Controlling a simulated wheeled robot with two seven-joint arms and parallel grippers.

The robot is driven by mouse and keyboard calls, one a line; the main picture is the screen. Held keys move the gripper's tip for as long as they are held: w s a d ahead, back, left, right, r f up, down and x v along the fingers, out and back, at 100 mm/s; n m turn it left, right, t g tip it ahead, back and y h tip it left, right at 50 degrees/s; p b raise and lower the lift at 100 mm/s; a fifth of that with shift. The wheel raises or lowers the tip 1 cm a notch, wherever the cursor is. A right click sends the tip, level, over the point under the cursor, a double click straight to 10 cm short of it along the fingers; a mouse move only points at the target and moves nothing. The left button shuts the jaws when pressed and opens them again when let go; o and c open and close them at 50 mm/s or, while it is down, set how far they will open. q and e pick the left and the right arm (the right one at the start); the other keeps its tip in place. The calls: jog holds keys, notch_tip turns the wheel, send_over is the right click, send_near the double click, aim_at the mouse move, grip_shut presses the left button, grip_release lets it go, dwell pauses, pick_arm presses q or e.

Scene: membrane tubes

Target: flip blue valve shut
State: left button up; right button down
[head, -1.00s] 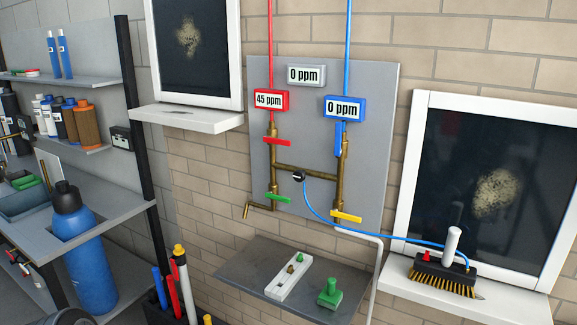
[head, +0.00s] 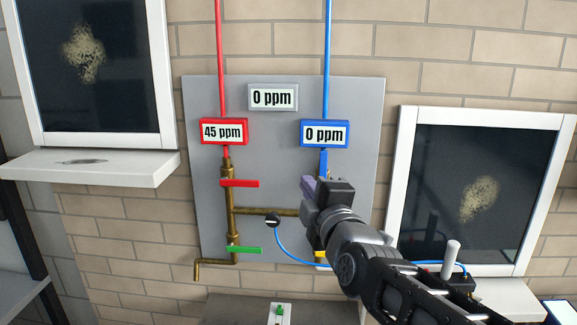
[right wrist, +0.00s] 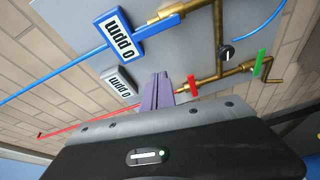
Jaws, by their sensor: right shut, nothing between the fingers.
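In the right wrist view the blue handle (right wrist: 172,10) lies along the brass pipe beside the blue meter. My right gripper (head: 309,188) is in front of the lower blue-side pipe in the head view. Its purple fingers (right wrist: 158,90) are shut and empty, apart from the blue handle in the wrist view. My left gripper is not in view.
The grey panel (head: 200,100) also carries a red valve handle (head: 240,183), a green one (head: 244,250), a red meter reading 45 ppm (head: 223,131) and a blue meter reading 0 ppm (head: 325,133). A blue hose (head: 290,257) runs rightward. A windowsill (head: 90,167) juts out at left.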

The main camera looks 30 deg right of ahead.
aim_at(323, 171)
jog(key=shift+s+d+n, duration=0.15)
jog(key=shift+s+n, duration=0.05)
jog(key=shift+n, duration=0.7)
jog(key=p+x, duration=0.3)
jog(key=x, duration=0.7)
jog(key=s+d, duration=0.2)
jog(key=d, duration=0.1)
jog(key=shift+s+d+f, duration=0.1)
jog(key=shift+s, duration=0.15)
